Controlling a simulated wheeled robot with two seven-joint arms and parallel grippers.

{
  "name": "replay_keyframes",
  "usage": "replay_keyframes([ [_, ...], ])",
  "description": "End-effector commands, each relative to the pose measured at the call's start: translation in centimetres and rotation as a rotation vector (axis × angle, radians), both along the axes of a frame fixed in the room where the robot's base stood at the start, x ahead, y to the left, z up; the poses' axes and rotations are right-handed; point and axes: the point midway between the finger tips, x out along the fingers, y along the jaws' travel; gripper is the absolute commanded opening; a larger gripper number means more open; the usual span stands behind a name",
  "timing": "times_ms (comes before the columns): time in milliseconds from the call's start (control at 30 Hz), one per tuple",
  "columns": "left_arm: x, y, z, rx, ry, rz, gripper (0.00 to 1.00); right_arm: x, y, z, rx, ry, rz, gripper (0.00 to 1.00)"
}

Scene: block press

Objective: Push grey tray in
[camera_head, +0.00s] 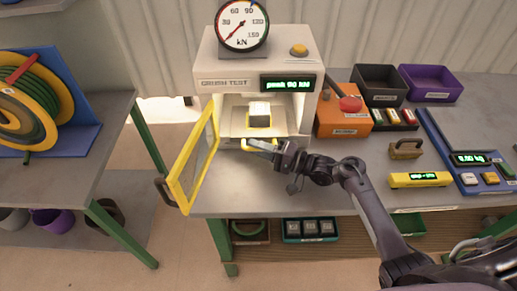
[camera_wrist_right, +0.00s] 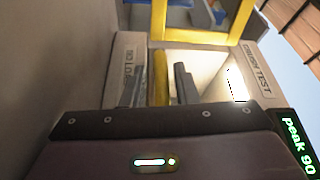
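The grey tray (camera_head: 262,134) shows at the front opening of the crush test press (camera_head: 224,104). A pale grey block (camera_head: 259,111) stands inside the press chamber above it, with yellow edging around its foot. A yellow handle bar (camera_wrist_right: 160,78) runs between the fingers of my right gripper (camera_wrist_right: 158,88) in the right wrist view. The fingers stand apart on either side of the bar, with narrow gaps showing. In the head view my right gripper (camera_head: 262,147) is low at the press front and partly hides the handle. My left gripper is not in view.
The yellow-framed press door (camera_head: 193,160) stands open to the left. The press display (camera_head: 288,84) reads "peak 90 kN". An orange box with a red knob (camera_head: 344,112) stands close to the right of the press. A yellow readout bar (camera_head: 420,180) lies farther right.

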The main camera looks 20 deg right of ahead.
Motion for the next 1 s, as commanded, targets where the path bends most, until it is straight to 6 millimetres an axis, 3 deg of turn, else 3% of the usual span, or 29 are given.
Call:
replay_keyframes([
  [367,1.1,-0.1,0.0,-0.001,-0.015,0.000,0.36,-0.2,-0.2,-0.1,0.000,-0.001,-0.001,0.34],
  [800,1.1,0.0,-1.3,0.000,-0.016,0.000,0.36,-4.2,-5.3,-0.7,-0.002,0.000,-0.001,0.34],
  [1000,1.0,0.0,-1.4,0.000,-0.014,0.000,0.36,-4.9,-6.1,-0.5,0.000,-0.001,0.000,0.34],
])
